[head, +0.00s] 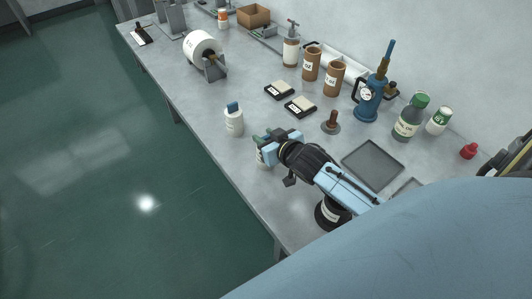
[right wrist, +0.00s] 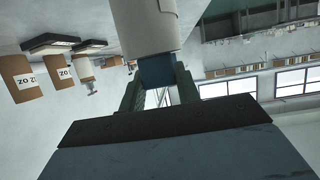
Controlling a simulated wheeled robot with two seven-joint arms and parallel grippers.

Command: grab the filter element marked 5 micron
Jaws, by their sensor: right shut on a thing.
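My right gripper (head: 260,142) is above the near-left edge of the table, shut on a white cylinder (head: 262,157) with a blue end. In the head view the gripper hides much of this cylinder. In the right wrist view the white cylinder (right wrist: 148,25) shows large, its blue end (right wrist: 157,72) between the fingers. Its marking cannot be read. A similar white cylinder with a blue top (head: 234,122) stands upright on the table, to the left of the gripper; its label is too small to read. My left gripper is not in view.
A grey table (head: 212,150) carries brown cups (head: 311,66), a blue pump (head: 369,100), a green-capped bottle (head: 408,122), a brown-handled stamp (head: 331,122) and a grey tray (head: 373,164). A white roll (head: 198,47) stands further back. The table's left edge is near the gripper.

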